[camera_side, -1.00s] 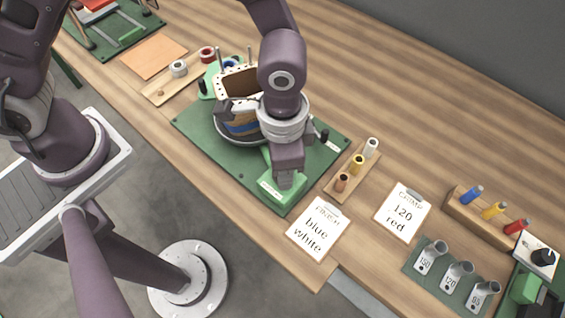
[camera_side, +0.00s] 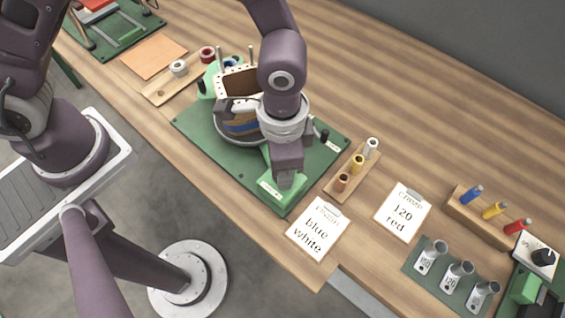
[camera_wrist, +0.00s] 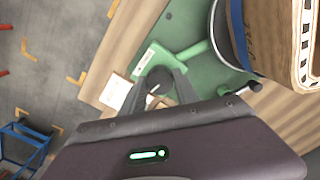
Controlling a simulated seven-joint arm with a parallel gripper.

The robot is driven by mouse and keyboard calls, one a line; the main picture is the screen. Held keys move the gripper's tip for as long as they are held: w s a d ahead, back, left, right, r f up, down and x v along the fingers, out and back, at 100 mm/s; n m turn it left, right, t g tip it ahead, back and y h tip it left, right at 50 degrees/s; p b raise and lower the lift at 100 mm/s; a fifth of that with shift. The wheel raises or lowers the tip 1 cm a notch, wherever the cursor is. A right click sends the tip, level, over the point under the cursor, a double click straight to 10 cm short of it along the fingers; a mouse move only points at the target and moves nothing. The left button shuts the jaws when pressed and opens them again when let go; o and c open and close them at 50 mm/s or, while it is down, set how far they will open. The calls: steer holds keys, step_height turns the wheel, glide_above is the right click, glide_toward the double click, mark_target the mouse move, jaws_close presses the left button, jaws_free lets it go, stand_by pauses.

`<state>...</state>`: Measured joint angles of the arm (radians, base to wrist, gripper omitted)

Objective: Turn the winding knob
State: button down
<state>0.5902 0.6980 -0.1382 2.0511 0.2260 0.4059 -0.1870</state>
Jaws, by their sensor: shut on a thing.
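My gripper (camera_side: 285,180) points down over the green block (camera_side: 280,195) at the front corner of the winder's green base plate (camera_side: 195,132). In the wrist view its two dark fingers (camera_wrist: 160,84) close around a small dark rounded piece, the winding knob (camera_wrist: 159,75), in front of the green block (camera_wrist: 152,60). The fingers hide most of the knob, and the side view hides it. The coil (camera_side: 236,84), a brown-wound body with pale perforated end plates, sits on the round plate behind my gripper. It also shows at the upper right of the wrist view (camera_wrist: 272,40).
A wooden rack of small spools (camera_side: 357,165) stands close to the right of the base plate. Cards reading blue white (camera_side: 318,232) and 120 red (camera_side: 403,212) lie in front and right. Farther right are a coloured peg block (camera_side: 480,222) and numbered tubes (camera_side: 457,278).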

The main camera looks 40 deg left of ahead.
stand_by(0.3)
steer(key=c, duration=0.9)
jaws_free()
step_height(320, 180, up, 7)
steer(key=shift+r, duration=0.1)
steer(key=n, duration=0.5)
steer(key=shift+f, duration=0.3)
steer(key=shift+f+n, duration=0.25)
steer(key=shift+n, duration=0.65)
step_height(320, 180, down, 7)
steer(key=shift+r, duration=0.2)
